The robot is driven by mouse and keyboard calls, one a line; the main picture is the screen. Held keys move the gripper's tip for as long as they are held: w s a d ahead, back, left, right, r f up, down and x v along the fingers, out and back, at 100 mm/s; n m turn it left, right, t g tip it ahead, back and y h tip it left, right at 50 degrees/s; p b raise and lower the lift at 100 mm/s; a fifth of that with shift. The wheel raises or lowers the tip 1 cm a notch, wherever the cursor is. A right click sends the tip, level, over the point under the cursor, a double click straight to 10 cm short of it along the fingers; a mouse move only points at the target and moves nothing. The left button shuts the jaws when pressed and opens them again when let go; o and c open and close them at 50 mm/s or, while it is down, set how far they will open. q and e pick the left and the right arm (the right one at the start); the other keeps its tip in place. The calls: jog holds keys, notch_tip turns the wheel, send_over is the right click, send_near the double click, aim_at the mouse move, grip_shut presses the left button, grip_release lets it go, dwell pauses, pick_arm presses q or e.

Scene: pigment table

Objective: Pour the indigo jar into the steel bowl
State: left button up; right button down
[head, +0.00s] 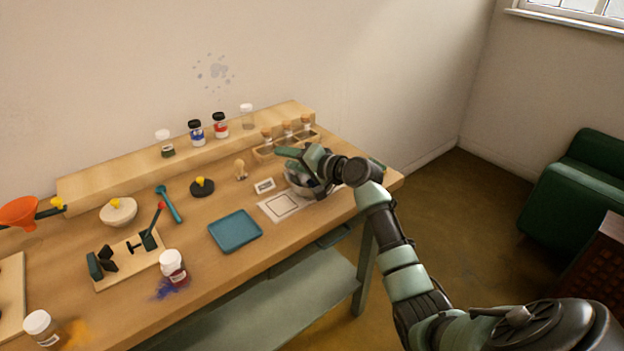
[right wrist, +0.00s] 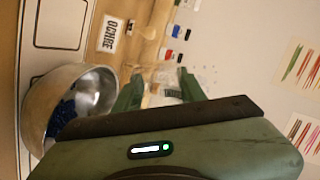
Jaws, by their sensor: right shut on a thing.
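The steel bowl (head: 292,187) stands at the right end of the table; in the right wrist view the bowl (right wrist: 38,112) shows blue powder (right wrist: 65,108) inside. My right gripper (head: 300,158) is over and beside the bowl. In the right wrist view the gripper (right wrist: 158,88) is shut on a clear jar (right wrist: 166,91), which looks mostly see-through. Its label and contents are not readable, so I cannot tell by its label that it is the indigo jar. The gripper hides most of it in the head view. My left gripper is not in view.
An OCHRE card (head: 264,186) and a printed mat (head: 270,211) lie by the bowl. Left are a blue tray (head: 235,231), a black disc (head: 202,188) and a red-powder jar (head: 173,265). Several jars stand on the back shelf (head: 110,185); corked vials (head: 287,130) stand behind the bowl.

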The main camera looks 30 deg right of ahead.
jog(key=shift+d+f+n+h+b, duration=0.15)
jog(key=shift+f+n+h+b, duration=0.15)
jog(key=shift+f+n+b, duration=0.5)
jog(key=shift+d+r+n, duration=0.1)
jog(key=shift+d+n, duration=0.1)
jog(key=shift+n, duration=0.3)
jog(key=shift+f+n+t+h+b, duration=0.2)
jog(key=shift+n+t+h+b, duration=0.25)
jog(key=shift+n+b, duration=0.3)
jog(key=shift+s+a+r+n+h, duration=0.1)
jog(key=shift+a+r+n+h, duration=0.2)
jog(key=shift+n, duration=0.45)
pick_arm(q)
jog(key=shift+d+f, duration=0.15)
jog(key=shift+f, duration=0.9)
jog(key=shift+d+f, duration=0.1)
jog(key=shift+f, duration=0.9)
pick_arm(e)
jog(key=shift+s+a+r+n+t+h, duration=0.15)
jog(key=shift+a+n+t, duration=0.2)
jog(key=shift+n, duration=0.5)
jog(key=shift+s+a+f+n+t+h, duration=0.15)
jog(key=shift+a+n+t, duration=0.25)
jog(key=shift+n, duration=0.5)
jog(key=shift+s+a+r+n+t+h, duration=0.1)
jog(key=shift+s+a+n+t+h, duration=0.1)
jog(key=shift+a+n, duration=0.5)
jog(key=shift+d, duration=0.2)
